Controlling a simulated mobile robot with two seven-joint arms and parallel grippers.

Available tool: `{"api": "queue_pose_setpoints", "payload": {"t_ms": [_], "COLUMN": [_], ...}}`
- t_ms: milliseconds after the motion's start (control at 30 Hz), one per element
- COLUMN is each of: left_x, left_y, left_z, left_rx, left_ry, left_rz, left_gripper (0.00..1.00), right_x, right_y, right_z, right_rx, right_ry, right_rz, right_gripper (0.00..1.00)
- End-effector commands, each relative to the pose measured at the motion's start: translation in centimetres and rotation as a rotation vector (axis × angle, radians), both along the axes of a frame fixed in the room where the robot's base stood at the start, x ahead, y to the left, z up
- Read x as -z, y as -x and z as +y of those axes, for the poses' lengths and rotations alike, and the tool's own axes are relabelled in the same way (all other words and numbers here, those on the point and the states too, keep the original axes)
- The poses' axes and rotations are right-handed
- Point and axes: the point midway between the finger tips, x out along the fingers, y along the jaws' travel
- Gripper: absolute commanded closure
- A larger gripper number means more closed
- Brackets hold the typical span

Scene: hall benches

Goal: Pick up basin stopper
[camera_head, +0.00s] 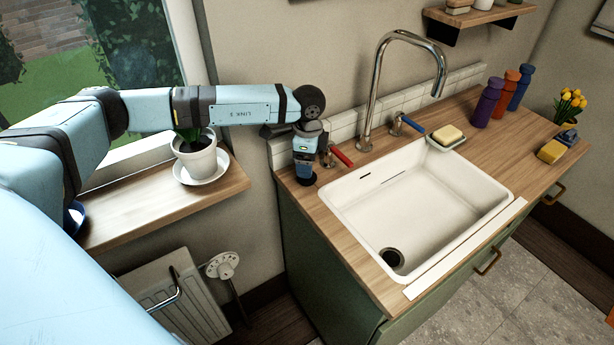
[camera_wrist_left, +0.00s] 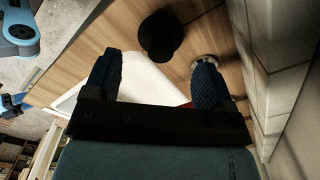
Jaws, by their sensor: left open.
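The basin stopper (camera_wrist_left: 160,36) shows in the left wrist view as a black, round piece on the wooden counter, just past the fingertips and roughly between them. My left gripper (camera_wrist_left: 155,62) is open, with two dark blue fingers apart and nothing between them. In the head view my left gripper (camera_head: 305,166) points down over the counter's left back corner, beside the red-handled tap. A dark shape under it there cannot be clearly told apart from the fingers. The white basin (camera_head: 425,195) has a dark drain hole (camera_head: 391,257) at its near end. My right gripper is not in view.
The red-handled tap (camera_head: 340,156) stands just right of the gripper, with the tall spout (camera_head: 375,90) beyond. A tiled wall (camera_head: 345,125) runs close behind. A potted plant (camera_head: 196,157) stands on the sill under my arm. Soap and bottles (camera_head: 487,103) stand further right.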

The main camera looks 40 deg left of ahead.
Motion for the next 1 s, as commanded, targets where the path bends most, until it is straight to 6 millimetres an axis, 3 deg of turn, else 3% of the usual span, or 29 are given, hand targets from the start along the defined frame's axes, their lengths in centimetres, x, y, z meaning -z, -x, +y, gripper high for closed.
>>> {"api": "queue_pose_setpoints", "payload": {"t_ms": [333, 667, 833, 867, 1000], "left_x": [4.5, 5.3, 5.2, 5.2, 5.2], "left_y": [0.1, 0.1, 0.1, 0.1, 0.0], "left_z": [0.2, 0.2, 0.2, 0.2, 0.2], "left_rx": [0.002, 0.001, 0.001, 0.001, 0.001], "left_ry": [-0.001, 0.000, 0.000, 0.000, 0.001], "left_rz": [0.001, 0.000, 0.000, 0.000, 0.000], "left_gripper": [0.23, 0.23, 0.62, 0.66, 0.66], "right_x": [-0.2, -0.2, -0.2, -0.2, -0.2], "right_y": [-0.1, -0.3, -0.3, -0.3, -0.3], "right_z": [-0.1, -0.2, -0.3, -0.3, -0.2], "right_rx": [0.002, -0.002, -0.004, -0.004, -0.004], "right_ry": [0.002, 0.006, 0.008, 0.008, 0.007], "right_rz": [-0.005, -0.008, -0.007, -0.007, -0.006], "right_gripper": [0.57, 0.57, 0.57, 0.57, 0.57]}}
